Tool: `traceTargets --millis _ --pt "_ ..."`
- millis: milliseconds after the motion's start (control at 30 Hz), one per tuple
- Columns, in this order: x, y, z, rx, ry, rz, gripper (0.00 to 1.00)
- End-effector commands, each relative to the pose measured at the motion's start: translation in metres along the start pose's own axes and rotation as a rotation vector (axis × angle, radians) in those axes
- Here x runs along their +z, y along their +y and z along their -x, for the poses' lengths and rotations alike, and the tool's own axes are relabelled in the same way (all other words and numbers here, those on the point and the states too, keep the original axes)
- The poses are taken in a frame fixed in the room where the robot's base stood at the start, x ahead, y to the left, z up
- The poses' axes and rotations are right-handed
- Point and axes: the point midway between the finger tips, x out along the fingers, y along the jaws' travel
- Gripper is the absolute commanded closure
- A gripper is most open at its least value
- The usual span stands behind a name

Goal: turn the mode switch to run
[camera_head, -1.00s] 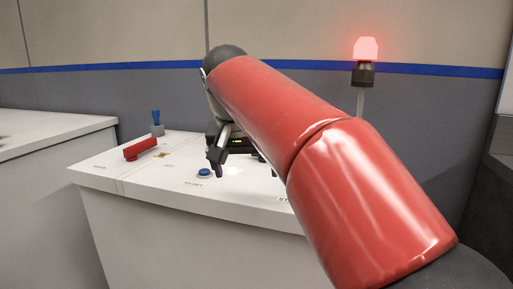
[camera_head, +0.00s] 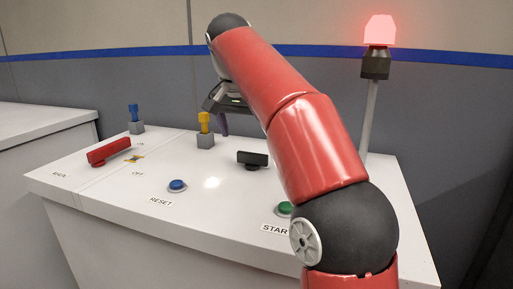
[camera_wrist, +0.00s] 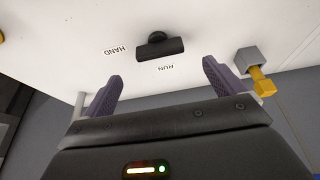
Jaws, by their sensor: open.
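The mode switch (camera_head: 252,159) is a black bar handle on the white console top (camera_head: 150,230). In the wrist view the switch (camera_wrist: 161,48) shows a round hub behind the bar, with HAND printed to its left and RUN just below it, both upside down. My gripper (camera_head: 222,125) is above the back of the console, up and left of the switch in the head view. In the wrist view its two purple fingers (camera_wrist: 160,82) are spread wide and empty, with the switch ahead of the gap and apart from them. The arm partly hides the gripper in the head view.
A red handle (camera_head: 108,152), a blue RESET button (camera_head: 177,186) and a green START button (camera_head: 284,208) are on the console. A blue peg (camera_head: 134,113) and a yellow peg (camera_head: 204,123) stand on grey blocks. The beacon (camera_head: 379,32) glows red on a pole.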

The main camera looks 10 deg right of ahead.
Motion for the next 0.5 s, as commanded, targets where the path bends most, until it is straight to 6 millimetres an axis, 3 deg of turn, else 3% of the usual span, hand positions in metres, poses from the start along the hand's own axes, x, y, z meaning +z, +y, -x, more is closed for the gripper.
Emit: traceTargets --millis 400,500 --pt "0.001 0.001 -0.062 0.001 -0.002 0.000 0.05" --pt "0.001 0.001 -0.070 0.000 -0.001 0.000 0.05"
